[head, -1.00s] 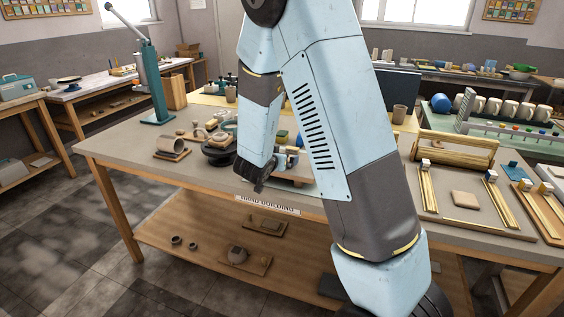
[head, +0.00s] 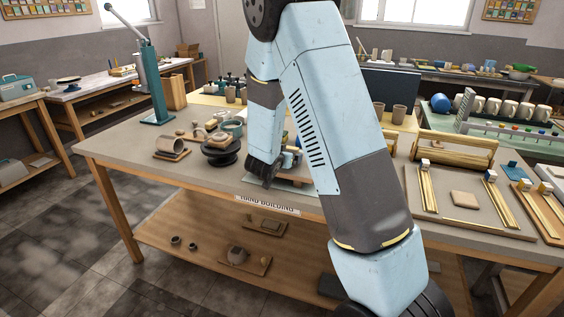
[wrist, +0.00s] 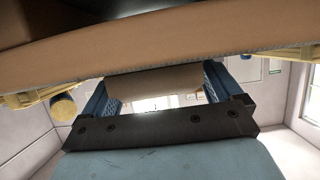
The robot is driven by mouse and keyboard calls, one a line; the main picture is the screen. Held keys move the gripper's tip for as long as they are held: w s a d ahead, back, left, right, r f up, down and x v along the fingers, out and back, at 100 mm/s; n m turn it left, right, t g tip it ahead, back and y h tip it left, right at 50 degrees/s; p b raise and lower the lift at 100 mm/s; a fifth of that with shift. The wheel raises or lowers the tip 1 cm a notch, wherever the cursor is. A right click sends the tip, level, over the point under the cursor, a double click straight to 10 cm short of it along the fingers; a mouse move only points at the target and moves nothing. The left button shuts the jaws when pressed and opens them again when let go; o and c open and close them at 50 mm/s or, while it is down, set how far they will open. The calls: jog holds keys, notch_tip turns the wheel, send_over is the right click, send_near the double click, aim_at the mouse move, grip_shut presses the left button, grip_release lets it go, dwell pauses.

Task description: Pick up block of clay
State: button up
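My gripper (head: 263,172) hangs over the front edge of the work table in the head view, its dark tip pointing down. In the wrist view my gripper (wrist: 158,88) shows two blue-lined fingers set wide apart. A plain tan piece (wrist: 155,82) shows in the gap between them; I cannot tell whether it touches them or lies beyond. A flat tan clay block (head: 465,199) lies on the right of the table, well apart from my gripper. Another tan block-like piece (head: 212,141) sits on the dark turntable. I cannot tell which one is meant.
A board (head: 293,184) with small items lies just right of my gripper, partly hidden by my arm. The dark turntable (head: 221,155) stands close left. A clay cylinder (head: 171,147) lies farther left. A broad brown surface (wrist: 200,38) crosses the wrist view. The table's front left is clear.

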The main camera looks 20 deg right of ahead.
jog(key=c, duration=0.8)
jog(key=shift+c, duration=0.2)
